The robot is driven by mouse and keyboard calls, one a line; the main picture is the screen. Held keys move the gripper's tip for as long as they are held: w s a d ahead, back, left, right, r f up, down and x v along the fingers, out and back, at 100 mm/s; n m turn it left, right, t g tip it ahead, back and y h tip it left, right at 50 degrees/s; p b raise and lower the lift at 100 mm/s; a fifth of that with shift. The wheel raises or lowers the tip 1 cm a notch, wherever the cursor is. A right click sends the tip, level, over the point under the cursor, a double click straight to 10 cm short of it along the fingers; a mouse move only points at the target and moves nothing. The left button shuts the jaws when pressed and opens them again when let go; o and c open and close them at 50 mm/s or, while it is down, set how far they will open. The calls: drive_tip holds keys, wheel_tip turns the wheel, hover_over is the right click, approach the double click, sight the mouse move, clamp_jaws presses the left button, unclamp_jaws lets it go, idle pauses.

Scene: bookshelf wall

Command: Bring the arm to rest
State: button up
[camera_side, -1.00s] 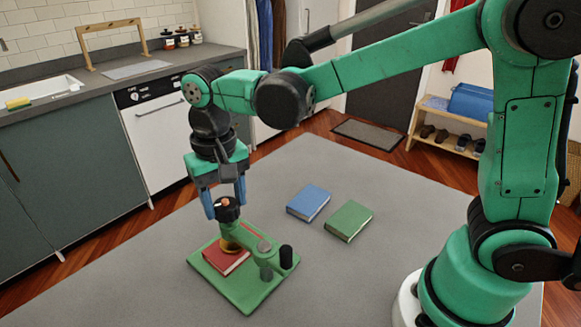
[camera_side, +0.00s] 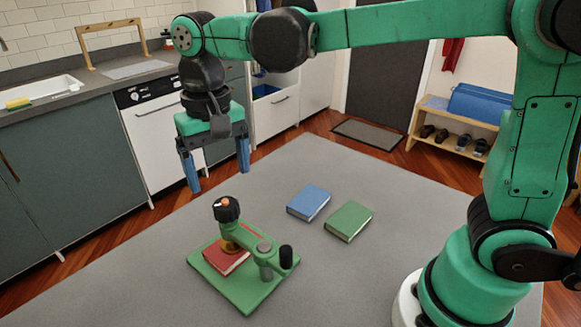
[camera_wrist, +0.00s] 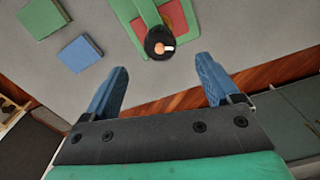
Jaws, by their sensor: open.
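My gripper (camera_side: 217,175) is open and empty, with its two blue fingers pointing down, above and a little left of a green press (camera_side: 245,292). In the wrist view my gripper (camera_wrist: 160,85) shows its fingers spread apart, with the press's black knob (camera_wrist: 160,43) beyond them. The knob also shows in the side view (camera_side: 227,209), apart from the fingertips. A red book (camera_side: 227,262) lies on the press's green base, under the press arm. It is partly hidden by the arm.
A blue book (camera_side: 309,203) and a green book (camera_side: 349,221) lie flat on the grey table (camera_side: 390,270), right of the press. Kitchen counters with a sink (camera_side: 40,90) stand behind on the left. A shoe bench (camera_side: 455,135) stands at the back right.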

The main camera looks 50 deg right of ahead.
idle(0.5)
drive_tip(key=shift+s+d, duration=0.2)
drive_tip(key=shift+d, duration=0.15)
drive_tip(key=s+d+f+n+t, duration=0.2)
drive_tip(key=s+d+t, duration=0.4)
drive_tip(key=d, duration=0.3)
drive_tip(key=shift+d+f+n+t, duration=0.3)
drive_tip(key=shift+f+n+t, duration=0.1)
drive_tip(key=shift+f+t, duration=0.1)
drive_tip(key=shift+s, duration=0.1)
